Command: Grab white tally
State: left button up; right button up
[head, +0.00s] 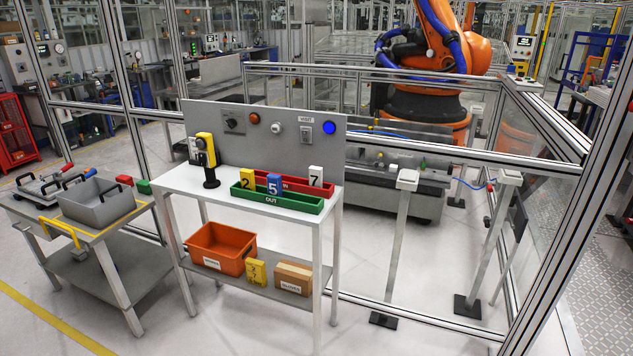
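The white tally (316,176), marked 7, stands upright at the right end of the red tray (299,185) on the white table. A yellow tally (247,179) marked 2 and a blue tally (274,184) marked 5 stand to its left. Their lower ends are hidden by the green tray (300,206) marked OUT, in front of the red one. I cannot tell which tray those two stand in. Neither of my grippers shows in the head view.
The white table (185,180) carries a yellow and black device (206,155) at its left, with a grey control panel (262,130) behind. Its lower shelf holds an orange bin (222,248) and a cardboard box (293,277). A cart (100,228) stands left; open floor lies in front.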

aim_at(315, 173)
jog(key=i+l, duration=0.1)
jog(key=i, duration=0.35)
jog(key=i+l, duration=0.15)
jog(key=i, duration=0.3)
jog(key=i+l, duration=0.1)
jog(key=i, duration=0.35)
